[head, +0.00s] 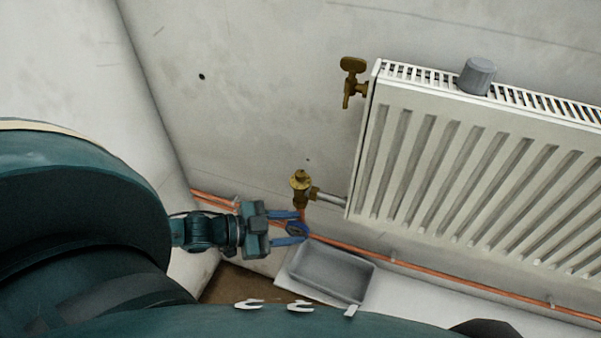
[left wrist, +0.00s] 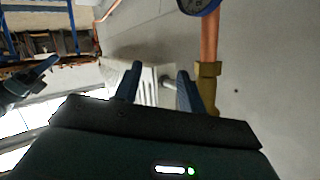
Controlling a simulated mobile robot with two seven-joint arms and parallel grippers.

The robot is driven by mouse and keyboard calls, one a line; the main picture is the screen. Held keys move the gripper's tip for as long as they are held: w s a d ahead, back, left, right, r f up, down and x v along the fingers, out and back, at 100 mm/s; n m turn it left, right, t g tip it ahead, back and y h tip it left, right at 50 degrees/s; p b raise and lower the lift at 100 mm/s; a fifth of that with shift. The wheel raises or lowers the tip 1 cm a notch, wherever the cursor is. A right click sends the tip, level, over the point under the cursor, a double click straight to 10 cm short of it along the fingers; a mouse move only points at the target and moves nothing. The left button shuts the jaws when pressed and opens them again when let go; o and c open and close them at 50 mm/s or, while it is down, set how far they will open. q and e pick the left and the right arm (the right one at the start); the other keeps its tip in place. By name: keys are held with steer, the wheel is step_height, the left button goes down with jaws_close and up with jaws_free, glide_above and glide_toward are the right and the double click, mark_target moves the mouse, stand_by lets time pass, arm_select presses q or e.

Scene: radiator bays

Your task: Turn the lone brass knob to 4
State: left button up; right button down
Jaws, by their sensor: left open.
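A brass fitting with a paddle-like handle (head: 352,66) sits at the radiator's upper left corner. A brass valve (head: 301,181) with a small brass top stands at the lower left corner. No number scale is readable on either. My left gripper (head: 299,228) is open and empty just below the valve, its blue fingers beside the copper riser. In the left wrist view its fingers (left wrist: 158,88) frame the distant white radiator, with a brass fitting (left wrist: 207,75) just right of them. What looks like my right gripper (left wrist: 38,76) shows at the left; its jaws are unclear.
The white radiator (head: 440,150) has a grey cap (head: 477,76) on top. A grey tray (head: 330,273) lies below the valve, near the copper pipe (head: 440,272) along the wall. The wall left of the valve is clear.

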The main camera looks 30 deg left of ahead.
mark_target(301, 173)
arm_select(q)
steer(key=s+a+r+n+t+h, duration=0.15)
steer(key=a+r+h, duration=0.25)
steer(key=a+r, duration=0.65)
steer(key=shift+g, duration=0.25)
steer(key=x, duration=0.4)
steer(key=f+b+x, duration=0.1)
steer(key=x, duration=0.3)
steer(key=b+x, duration=0.1)
steer(key=x, duration=0.3)
steer(key=shift+w+a+f, duration=0.2)
steer(key=shift+w+a, duration=0.05)
steer(key=shift+w, duration=0.25)
arm_select(e)
steer(key=shift+w+a+f, duration=0.3)
steer(key=shift+w+a, duration=0.2)
steer(key=shift+w, duration=0.05)
